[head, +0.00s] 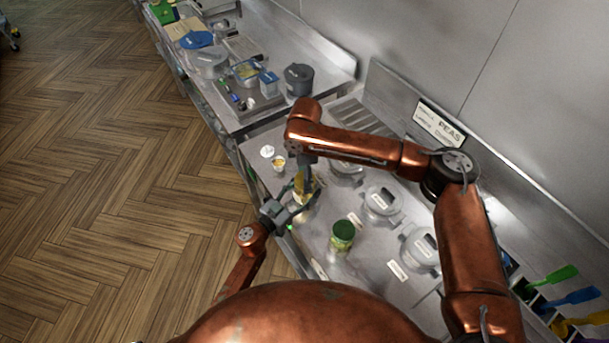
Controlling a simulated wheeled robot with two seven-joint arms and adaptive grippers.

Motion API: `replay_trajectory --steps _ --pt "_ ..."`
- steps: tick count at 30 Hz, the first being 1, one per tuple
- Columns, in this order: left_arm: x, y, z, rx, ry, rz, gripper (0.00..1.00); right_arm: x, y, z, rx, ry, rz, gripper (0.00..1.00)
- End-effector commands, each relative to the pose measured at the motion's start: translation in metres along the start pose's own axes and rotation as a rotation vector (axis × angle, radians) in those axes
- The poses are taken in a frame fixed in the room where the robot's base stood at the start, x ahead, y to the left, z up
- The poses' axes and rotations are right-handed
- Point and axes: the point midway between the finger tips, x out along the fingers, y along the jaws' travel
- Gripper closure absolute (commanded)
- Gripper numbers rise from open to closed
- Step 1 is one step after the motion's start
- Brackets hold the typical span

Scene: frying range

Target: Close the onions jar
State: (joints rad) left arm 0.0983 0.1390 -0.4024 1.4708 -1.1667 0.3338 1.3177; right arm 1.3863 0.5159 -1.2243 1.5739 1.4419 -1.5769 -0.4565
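A jar with a yellow upper part (303,187) stands on the steel counter between my two grippers. It is partly hidden, and I cannot read a label to confirm that it is the onions jar. My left gripper (297,211) reaches in from the lower left at the jar's side, with its fingers close to or touching it. My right gripper (304,178) comes down from above at the jar's top. Its fingers are too small and hidden to tell whether they hold a lid.
A green-lidded jar (343,231) stands to the right. Grey lidded pots (381,202) stand behind it. A small cup (278,163) and a pale disc (267,151) lie farther left. Coloured-handled utensils (568,297) are at the right.

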Motion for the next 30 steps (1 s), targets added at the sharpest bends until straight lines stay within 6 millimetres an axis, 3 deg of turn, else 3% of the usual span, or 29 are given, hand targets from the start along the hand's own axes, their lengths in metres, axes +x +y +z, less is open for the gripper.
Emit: replay_trajectory --steps 15,21,22,30 --pt "0.0005 0.0004 -0.0021 0.001 0.003 0.001 1.00 -0.0004 0.0002 0.0003 0.001 0.000 0.001 0.81" --pt "0.0005 0.0005 -0.0022 0.001 0.003 0.002 1.00 -0.0003 0.0003 0.0003 0.012 0.000 0.001 0.81" --pt "0.0005 0.0005 -0.0022 0.001 0.004 0.002 1.00 -0.0003 0.0003 0.0003 0.012 0.000 0.001 0.51" --pt "0.0005 0.0004 -0.0021 0.001 0.003 0.001 1.00 -0.0003 0.0002 0.0002 0.011 0.000 0.000 0.32"
